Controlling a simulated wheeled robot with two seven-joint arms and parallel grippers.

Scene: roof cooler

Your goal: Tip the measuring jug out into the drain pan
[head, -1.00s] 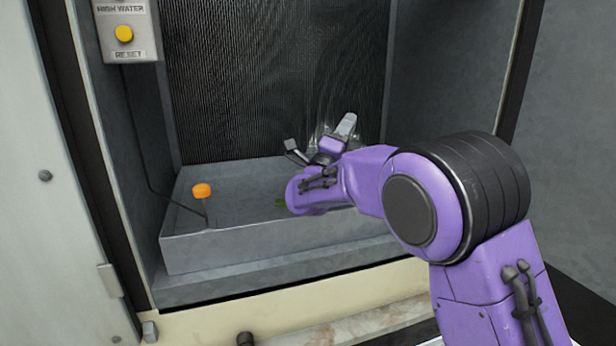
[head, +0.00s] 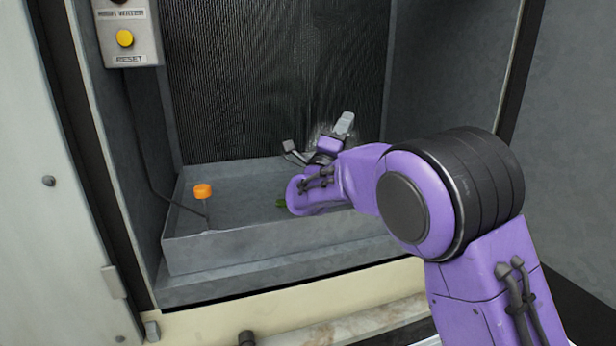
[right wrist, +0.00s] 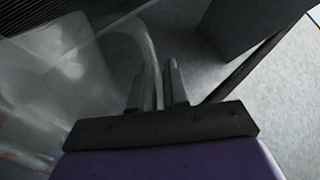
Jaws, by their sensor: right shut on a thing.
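The drain pan (head: 290,243) is a grey, low-walled tray on the floor of the open cabinet. My right gripper (right wrist: 157,88) is shut on the handle of the clear measuring jug (right wrist: 105,75), which fills the left of the right wrist view. In the head view the jug is see-through and mostly lost behind my purple arm, over the back of the pan. Its tilt and what it holds cannot be told. My left gripper is in neither view.
An orange float (head: 202,191) on a thin stem stands at the pan's left. A switch box (head: 127,38) with a yellow button hangs upper left. A ribbed black panel (head: 270,80) closes the back.

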